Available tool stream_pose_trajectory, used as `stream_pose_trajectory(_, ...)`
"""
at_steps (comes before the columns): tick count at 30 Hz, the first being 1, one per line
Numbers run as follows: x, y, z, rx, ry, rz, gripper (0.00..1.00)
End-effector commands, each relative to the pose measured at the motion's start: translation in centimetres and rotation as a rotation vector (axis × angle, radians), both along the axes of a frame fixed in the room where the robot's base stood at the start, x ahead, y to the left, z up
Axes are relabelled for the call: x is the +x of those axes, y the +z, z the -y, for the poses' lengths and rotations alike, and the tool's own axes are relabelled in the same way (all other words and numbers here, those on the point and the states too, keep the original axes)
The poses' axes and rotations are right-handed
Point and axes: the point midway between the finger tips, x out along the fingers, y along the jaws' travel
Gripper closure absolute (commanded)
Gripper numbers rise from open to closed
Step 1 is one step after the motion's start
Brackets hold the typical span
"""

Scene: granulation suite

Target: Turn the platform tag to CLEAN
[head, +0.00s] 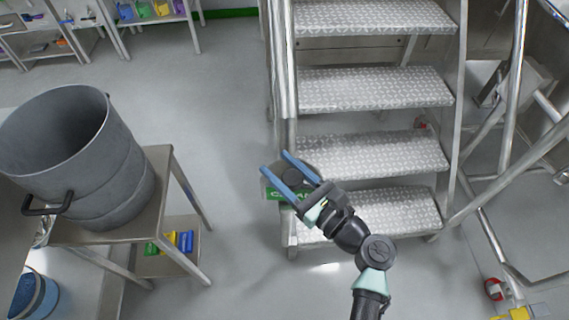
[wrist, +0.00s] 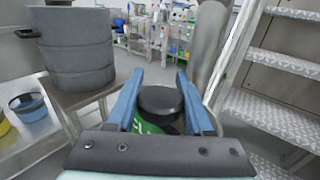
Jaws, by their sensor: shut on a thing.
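The platform tag (head: 273,193) is a small sign at the lower left of the steel steps, by the handrail post. A green face with white letters, seemingly the start of CLEAN, shows in the head view, partly covered by my gripper. The green face also shows in the wrist view (wrist: 142,128). A round black knob (wrist: 160,100) sits on top of the tag. My gripper (head: 275,162) has its two blue fingers on either side of the knob and is shut on it. The lower part of the tag is hidden in the wrist view.
The steel steps (head: 375,88) rise just right of the tag, with rails beyond. A large grey drum (head: 75,150) stands on a steel cart (head: 160,190) at the left. Open floor (head: 215,100) lies between cart and steps. Shelving (head: 155,20) stands at the back.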

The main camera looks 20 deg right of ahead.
Motion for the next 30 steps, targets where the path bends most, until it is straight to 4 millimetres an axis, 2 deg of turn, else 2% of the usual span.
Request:
stream_pose_trajectory(10, -0.09, 0.13, -0.32, -0.001, 0.138, 0.001, 1.0)
stream_pose_trajectory(26, -0.14, 0.08, -0.48, -0.001, 0.164, 0.001, 1.0)
stream_pose_trajectory(27, -0.13, 0.08, -0.49, -0.001, 0.164, 0.001, 0.45)
stream_pose_trajectory(30, -0.14, 0.07, -0.49, -0.001, 0.164, 0.0, 0.27)
